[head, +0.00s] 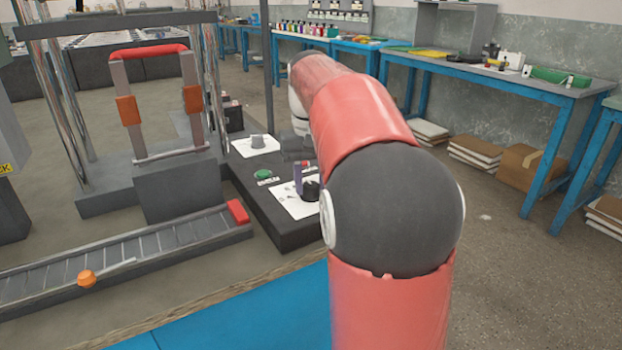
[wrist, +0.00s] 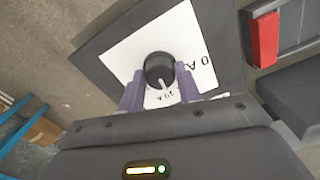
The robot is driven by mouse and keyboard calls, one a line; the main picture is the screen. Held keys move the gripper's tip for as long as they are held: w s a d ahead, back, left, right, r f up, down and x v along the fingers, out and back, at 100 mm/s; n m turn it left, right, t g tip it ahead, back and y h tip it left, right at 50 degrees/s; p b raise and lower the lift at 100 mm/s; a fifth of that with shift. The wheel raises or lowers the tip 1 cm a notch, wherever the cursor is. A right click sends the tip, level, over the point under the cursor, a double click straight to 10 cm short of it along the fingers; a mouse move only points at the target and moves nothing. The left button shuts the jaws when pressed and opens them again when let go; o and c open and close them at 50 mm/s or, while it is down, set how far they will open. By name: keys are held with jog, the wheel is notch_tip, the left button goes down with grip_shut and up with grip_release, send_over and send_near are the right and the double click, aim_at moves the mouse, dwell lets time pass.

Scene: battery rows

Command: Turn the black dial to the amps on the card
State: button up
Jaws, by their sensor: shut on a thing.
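The black dial (wrist: 160,66) sits on a white card (wrist: 131,51) on a dark panel in the wrist view. The purple fingers of my gripper (wrist: 160,74) are shut on the dial, one on each side. A pale pointer mark on the dial faces the gripper body. Printed figures with an "A" show at the card's right and below the dial; they are partly hidden or too small to read surely. In the head view the dial (head: 311,190) stands on its card (head: 303,210), with a purple finger beside it and my arm over the right side.
The panel (head: 271,220) also bears a green button (head: 263,174), a red button (head: 306,164) and a grey dial (head: 257,141) on another card. A conveyor (head: 130,250) with a red end block (head: 238,211) lies to the left. Blue benches (head: 480,75) stand behind.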

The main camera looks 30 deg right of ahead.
aim_at(310, 184)
jog(key=shift+m, duration=1.6)
jog(key=o, duration=1)
notch_tip(310, 184, up, 8)
jog(key=shift+f, duration=0.1)
